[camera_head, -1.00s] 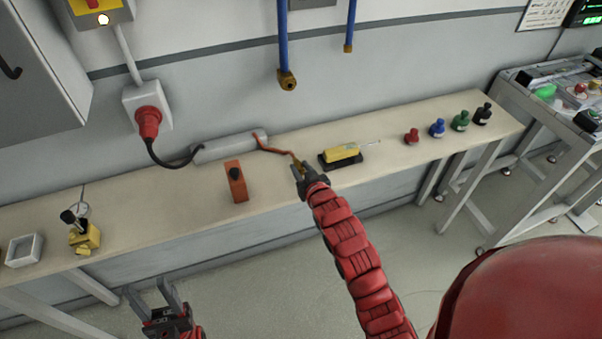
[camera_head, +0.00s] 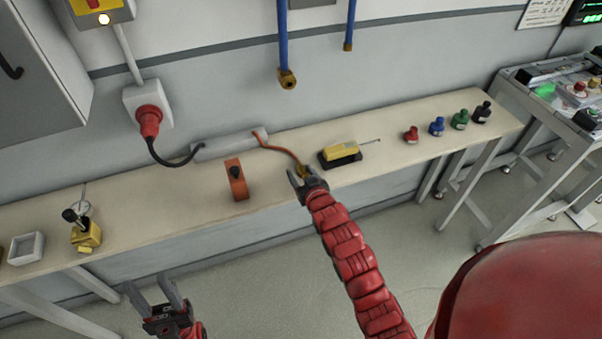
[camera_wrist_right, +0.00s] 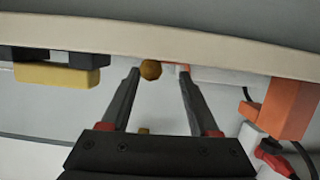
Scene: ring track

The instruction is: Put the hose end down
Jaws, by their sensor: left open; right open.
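The orange hose (camera_head: 278,148) runs from a grey box on the bench to a brass hose end (camera_head: 302,170), which appears to rest on the bench near its front edge. My right gripper (camera_head: 302,177) is open at the hose end. In the right wrist view the round brass end (camera_wrist_right: 150,69) lies between the fingertips of my right gripper (camera_wrist_right: 160,75), with a gap on the left; contact on the right is unclear. My left gripper (camera_head: 147,281) is open and empty, low in front of the bench.
The bench (camera_head: 375,127) carries the grey box (camera_head: 230,146), an orange block (camera_head: 236,180), a yellow device (camera_head: 340,150) on a black base, and several coloured bottles at right. A brass valve (camera_head: 85,235) and white tray (camera_head: 26,248) stand at left. Blue pipes hang above.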

